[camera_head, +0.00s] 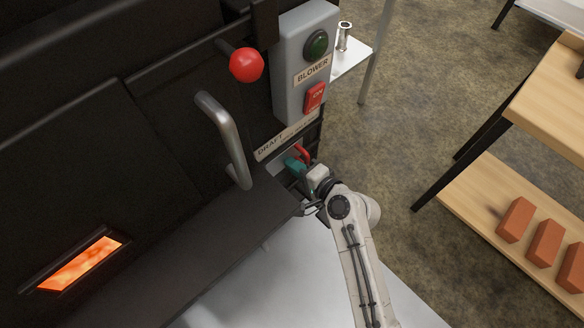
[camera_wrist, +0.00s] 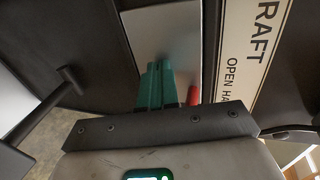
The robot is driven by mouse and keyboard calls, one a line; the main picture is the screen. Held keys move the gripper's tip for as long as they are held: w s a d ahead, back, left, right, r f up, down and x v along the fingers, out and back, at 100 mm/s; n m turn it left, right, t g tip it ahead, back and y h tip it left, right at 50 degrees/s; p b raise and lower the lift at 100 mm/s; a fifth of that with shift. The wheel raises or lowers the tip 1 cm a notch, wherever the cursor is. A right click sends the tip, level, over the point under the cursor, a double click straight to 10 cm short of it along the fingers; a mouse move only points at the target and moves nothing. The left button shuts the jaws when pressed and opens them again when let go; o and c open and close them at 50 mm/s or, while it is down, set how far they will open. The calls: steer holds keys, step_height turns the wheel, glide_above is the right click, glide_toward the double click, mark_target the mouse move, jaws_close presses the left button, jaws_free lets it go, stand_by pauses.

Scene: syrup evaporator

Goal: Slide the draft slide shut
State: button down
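The draft slide's bright metal plate (camera_head: 284,163) is on the black stove front, just below the DRAFT label (camera_head: 271,147). Its red handle (camera_head: 303,152) shows at the plate's right end, partly behind my gripper. In the wrist view the metal plate (camera_wrist: 187,50) fills the middle and the red handle (camera_wrist: 194,95) is just right of my fingers. My gripper (camera_head: 293,163) is at the plate. Its teal fingertips (camera_wrist: 160,84) are together with nothing visible between them. The red handle is beside them, not between them; whether they touch is hidden.
A curved door handle (camera_head: 226,140) and a red ball knob (camera_head: 246,65) stick out left of my gripper. The grey blower switch box (camera_head: 302,60) is above. A black ledge (camera_head: 190,250) lies below left. A wooden shelf with bricks (camera_head: 515,219) stands right, with open floor between.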

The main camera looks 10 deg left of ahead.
steer(key=w+d+b, duration=0.2)
steer(key=w+d, duration=0.1)
steer(key=w, duration=0.2)
steer(key=shift+w+d+b, duration=0.15)
steer(key=shift+d+b, duration=0.2)
steer(key=shift+b, duration=0.05)
stand_by(0.9)
steer(key=shift+r, duration=0.1)
steer(key=shift+s+a+p, duration=0.35)
steer(key=shift+s+p, duration=0.1)
steer(key=shift+s, duration=0.05)
steer(key=f+p+v, duration=0.1)
steer(key=p+v, duration=0.3)
steer(key=v, duration=0.5)
steer(key=shift+d, duration=0.35)
steer(key=shift+r, duration=0.1)
